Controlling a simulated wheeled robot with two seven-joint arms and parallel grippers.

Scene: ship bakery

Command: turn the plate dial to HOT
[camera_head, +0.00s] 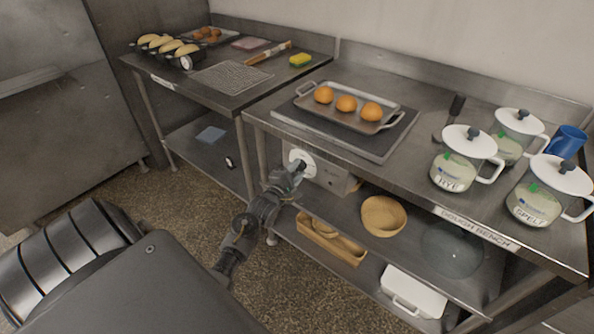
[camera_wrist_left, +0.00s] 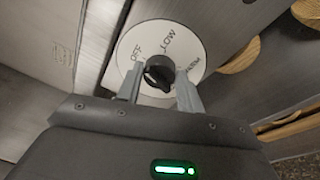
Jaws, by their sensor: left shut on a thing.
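The plate dial has a black knob (camera_wrist_left: 158,75) on a round white face (camera_wrist_left: 172,40). In the left wrist view the face shows OFF and LOW, and a partly hidden word at the right. My left gripper (camera_wrist_left: 160,84) is shut on the knob, one finger on each side. HOT is not readable there; the fingers cover the lower face. In the head view the white dial face (camera_head: 301,163) is on the front of the bench, with my left gripper (camera_head: 299,167) against it. The hot plate (camera_head: 291,113) bears a tray (camera_head: 334,113) with three orange-brown buns. My right gripper is out of view.
Lidded jars (camera_head: 463,158) and a blue mug (camera_head: 568,141) stand at the right of the bench. A second table (camera_head: 285,82) stands at the left.

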